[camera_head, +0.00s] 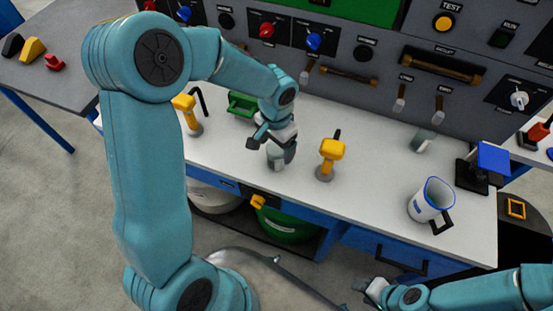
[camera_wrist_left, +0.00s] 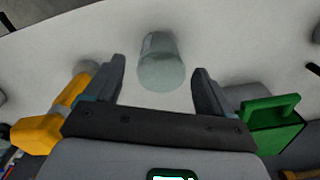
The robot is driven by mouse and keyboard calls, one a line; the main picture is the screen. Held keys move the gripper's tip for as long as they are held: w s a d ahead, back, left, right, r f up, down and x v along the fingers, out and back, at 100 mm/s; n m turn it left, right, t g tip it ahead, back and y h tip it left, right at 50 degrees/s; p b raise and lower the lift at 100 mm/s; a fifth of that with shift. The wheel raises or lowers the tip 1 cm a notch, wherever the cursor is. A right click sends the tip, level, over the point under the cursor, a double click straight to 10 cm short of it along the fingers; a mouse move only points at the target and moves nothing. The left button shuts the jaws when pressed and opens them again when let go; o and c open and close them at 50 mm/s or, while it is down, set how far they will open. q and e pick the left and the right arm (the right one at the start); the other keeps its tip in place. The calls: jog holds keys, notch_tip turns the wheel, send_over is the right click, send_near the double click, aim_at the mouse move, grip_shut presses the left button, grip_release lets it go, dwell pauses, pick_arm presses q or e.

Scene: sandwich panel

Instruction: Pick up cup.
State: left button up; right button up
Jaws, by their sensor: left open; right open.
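A pale translucent cup (camera_head: 275,160) stands on the white bench below my left gripper (camera_head: 270,146). In the left wrist view the cup (camera_wrist_left: 160,66) is ahead, centred between the two fingertips. The left fingers are open, with a gap on each side of the cup. In the head view the gripper hides part of it. A second translucent cup (camera_head: 423,141) stands farther right near the back panel. A white mug (camera_head: 428,200) with a blue rim and dark handle is at the right. My right gripper (camera_head: 368,288) is open and empty, low in front of the bench.
Yellow-headed tools on grey bases stand left (camera_head: 187,113) and right (camera_head: 328,158) of the left gripper. A blue-topped stand (camera_head: 490,160) is at the far right. The white bench (camera_head: 375,180) is clear between yellow tool and mug.

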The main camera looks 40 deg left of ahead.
pick_arm(q)
notch_tip(320, 180, down, 6)
jog(key=shift+r, duration=0.15)
jog(key=c, duration=1.1)
